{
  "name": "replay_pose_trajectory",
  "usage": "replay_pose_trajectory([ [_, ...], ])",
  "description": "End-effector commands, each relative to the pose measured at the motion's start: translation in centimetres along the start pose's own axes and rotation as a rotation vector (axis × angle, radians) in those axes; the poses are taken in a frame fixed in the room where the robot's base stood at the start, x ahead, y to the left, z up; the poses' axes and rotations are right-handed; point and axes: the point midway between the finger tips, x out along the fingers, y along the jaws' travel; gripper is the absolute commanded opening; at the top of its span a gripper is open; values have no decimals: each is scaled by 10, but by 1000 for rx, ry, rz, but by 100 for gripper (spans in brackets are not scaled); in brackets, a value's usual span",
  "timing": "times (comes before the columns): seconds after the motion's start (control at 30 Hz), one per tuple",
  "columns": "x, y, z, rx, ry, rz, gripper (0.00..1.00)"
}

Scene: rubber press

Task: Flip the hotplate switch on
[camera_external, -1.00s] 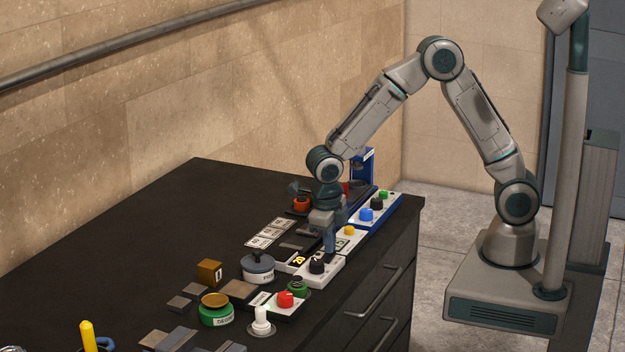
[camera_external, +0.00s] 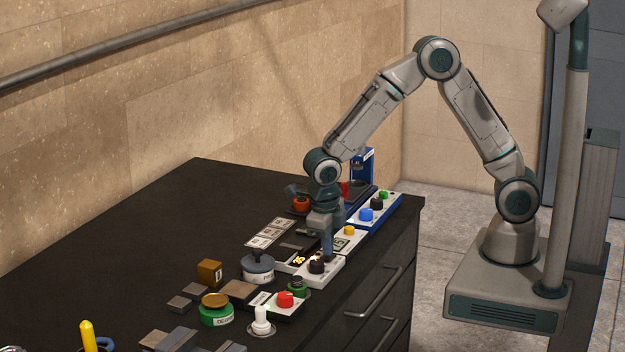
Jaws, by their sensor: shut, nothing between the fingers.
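The hotplate seems to be the low unit with a white control panel (camera_external: 325,276), a black knob (camera_external: 316,267) and a small lit yellow display (camera_external: 298,261). It is near the front edge of the black bench. My gripper (camera_external: 327,254) points down, shut and empty, with its tips right at the panel just behind the black knob. Whether the tips touch the panel cannot be told. The hotplate switch cannot be made out; the fingers cover part of that panel.
A grey-lidded pot (camera_external: 258,267), a red knob (camera_external: 285,299) and a white lever (camera_external: 262,320) are nearer.

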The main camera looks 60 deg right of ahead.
Motion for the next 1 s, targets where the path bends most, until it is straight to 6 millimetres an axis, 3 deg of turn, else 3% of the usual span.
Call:
replay_pose_trajectory([
  [0.47,-7,0,0,1,-1,0,0],
  [0.87,-53,-15,2,5,-7,3,0],
  [1.0,-84,-26,1,5,-7,2,0],
])
